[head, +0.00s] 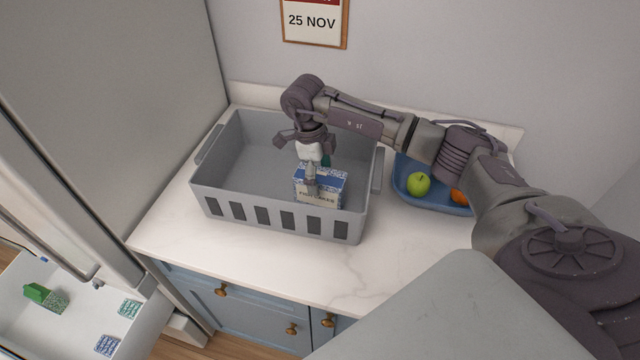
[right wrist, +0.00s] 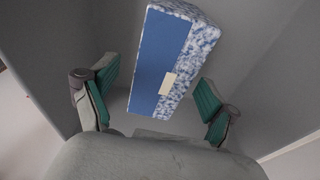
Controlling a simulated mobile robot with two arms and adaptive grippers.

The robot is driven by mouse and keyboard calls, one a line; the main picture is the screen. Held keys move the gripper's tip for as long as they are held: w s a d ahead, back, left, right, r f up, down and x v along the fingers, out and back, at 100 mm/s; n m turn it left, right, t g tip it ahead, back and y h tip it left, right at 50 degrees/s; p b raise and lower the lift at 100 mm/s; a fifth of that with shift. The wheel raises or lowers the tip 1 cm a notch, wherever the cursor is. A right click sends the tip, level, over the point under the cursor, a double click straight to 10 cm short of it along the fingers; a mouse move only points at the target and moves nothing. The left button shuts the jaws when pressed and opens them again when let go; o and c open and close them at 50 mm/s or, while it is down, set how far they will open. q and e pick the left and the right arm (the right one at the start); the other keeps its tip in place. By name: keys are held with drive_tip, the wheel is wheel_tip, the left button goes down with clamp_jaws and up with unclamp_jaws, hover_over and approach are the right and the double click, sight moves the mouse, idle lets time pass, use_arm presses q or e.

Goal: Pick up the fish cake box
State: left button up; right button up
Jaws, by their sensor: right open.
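The fish cake box (head: 333,182) is a blue and white patterned carton with lettering on its pale front. It stands inside the grey crate (head: 290,222), near the crate's right end. My right gripper (head: 312,178) points down into the crate at the box, covering part of it. In the right wrist view the box (right wrist: 172,62) shows its blue side and mottled side between the two open green-padded fingers of the gripper (right wrist: 158,100). Gaps show between the box and both fingers. My left gripper is not in view.
The crate's walls stand around the box and gripper. A blue tray (head: 440,205) with a green apple (head: 419,184) and an orange fruit (head: 459,195) lies to the right. The counter's front (head: 280,265) is clear.

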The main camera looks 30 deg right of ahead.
wheel_tip(320, 180, down, 2)
drive_tip(key=shift+s+d+f+p, duration=0.15)
drive_tip(key=shift+p, duration=0.3)
drive_tip(key=shift+f, duration=0.35)
drive_tip(key=shift+d+f, duration=0.1)
drive_tip(key=shift+f, duration=0.05)
drive_tip(key=c, duration=1.6)
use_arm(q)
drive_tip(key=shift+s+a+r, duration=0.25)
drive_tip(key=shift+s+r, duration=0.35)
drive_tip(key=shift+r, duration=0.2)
use_arm(e)
drive_tip(key=shift+r, duration=0.2)
